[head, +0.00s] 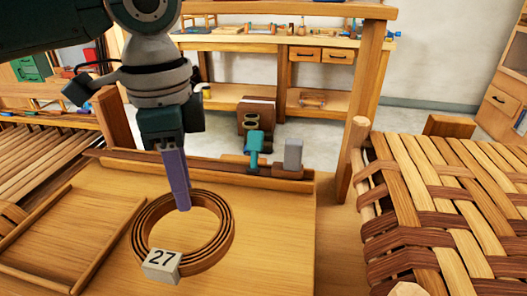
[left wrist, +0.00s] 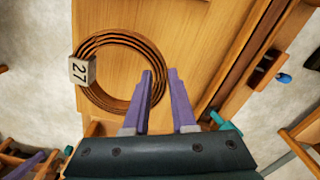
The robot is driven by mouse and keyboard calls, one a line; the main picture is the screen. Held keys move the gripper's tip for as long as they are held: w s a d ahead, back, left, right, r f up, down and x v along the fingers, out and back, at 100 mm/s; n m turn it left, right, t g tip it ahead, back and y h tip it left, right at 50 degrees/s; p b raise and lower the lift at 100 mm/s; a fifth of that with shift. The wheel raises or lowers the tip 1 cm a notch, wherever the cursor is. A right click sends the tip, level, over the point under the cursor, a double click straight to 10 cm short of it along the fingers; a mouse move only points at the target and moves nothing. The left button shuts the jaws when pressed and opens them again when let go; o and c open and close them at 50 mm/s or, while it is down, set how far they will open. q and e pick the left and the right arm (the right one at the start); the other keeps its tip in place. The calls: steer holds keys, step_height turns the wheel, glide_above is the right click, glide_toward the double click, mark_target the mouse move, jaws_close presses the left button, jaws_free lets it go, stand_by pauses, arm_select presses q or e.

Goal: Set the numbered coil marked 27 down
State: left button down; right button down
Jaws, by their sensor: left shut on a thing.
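The coil marked 27 (head: 222,242) is a flat ring of dark and light brown wound strips with a white tag (head: 161,266) reading 27 on its near side. It lies flat at the height of the wooden bench top (head: 285,240); I cannot tell whether it touches it. My left gripper (head: 183,208) points down at the coil's far rim, its purple fingers shut on it. In the left wrist view the two fingers (left wrist: 160,72) straddle the rim of the coil (left wrist: 108,104), and the tag (left wrist: 82,71) is at the left.
A shallow wooden tray (head: 92,262) is left of the coil. A wooden rail behind it holds a teal tool (head: 255,145) and a grey block (head: 293,154). A woven bark seat (head: 440,190) stands at the right. The bench top right of the coil is clear.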

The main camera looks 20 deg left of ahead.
mark_target(193, 229)
arm_select(q)
steer(key=shift+f+b, duration=0.35)
steer(key=shift+f, duration=2.2)
steer(key=shift+f, duration=0.1)
steer(key=c, duration=0.7)
jaws_free()
steer(key=shift+c, duration=0.2)
